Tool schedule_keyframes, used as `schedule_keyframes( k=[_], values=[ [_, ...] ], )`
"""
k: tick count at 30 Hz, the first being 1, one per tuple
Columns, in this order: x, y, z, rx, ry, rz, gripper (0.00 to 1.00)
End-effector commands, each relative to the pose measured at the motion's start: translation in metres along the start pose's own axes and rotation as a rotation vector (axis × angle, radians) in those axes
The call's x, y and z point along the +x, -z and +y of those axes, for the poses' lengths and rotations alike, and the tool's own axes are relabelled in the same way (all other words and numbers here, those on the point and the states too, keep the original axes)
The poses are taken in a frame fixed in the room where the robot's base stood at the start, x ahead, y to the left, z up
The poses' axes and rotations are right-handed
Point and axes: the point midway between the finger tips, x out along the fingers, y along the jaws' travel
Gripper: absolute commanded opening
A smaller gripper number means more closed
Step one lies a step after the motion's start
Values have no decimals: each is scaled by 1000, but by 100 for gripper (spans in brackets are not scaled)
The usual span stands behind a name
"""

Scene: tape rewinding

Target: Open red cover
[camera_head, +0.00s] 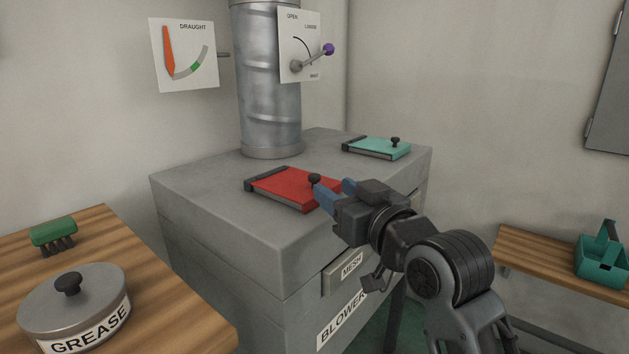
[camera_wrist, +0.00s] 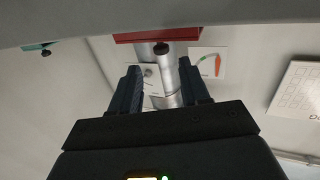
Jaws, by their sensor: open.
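The red cover (camera_head: 290,187) lies flat and shut on top of the grey cabinet, with a dark hinge strip along its left edge and a black knob (camera_head: 314,180) near its right side. In the wrist view the red cover (camera_wrist: 155,38) shows at the top edge, and its knob (camera_wrist: 161,48) hangs into view between the fingers. My gripper (camera_head: 331,192) has blue fingers, open, at the right side of the red cover beside the knob. In the wrist view my gripper (camera_wrist: 163,82) has a clear gap between its fingers. I cannot tell whether a finger touches the knob.
A teal cover (camera_head: 377,147) with a black knob lies farther back on the grey cabinet (camera_head: 200,190). A metal pipe (camera_head: 270,85) rises behind the red cover, with a lever panel (camera_head: 300,55) beside it. A wooden table (camera_head: 170,300) holds a grease tin (camera_head: 75,300) and green brush (camera_head: 54,233).

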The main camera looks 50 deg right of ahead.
Motion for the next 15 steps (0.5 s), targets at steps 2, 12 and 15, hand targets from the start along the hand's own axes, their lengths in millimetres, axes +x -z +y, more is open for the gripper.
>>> schedule_keyframes(
  k=[2,12,15],
  values=[
    [4,2,1,-1,-1,2,46],
    [50,2,1,0,0,3,46],
    [63,1,1,0,-1,2,46]
  ],
)
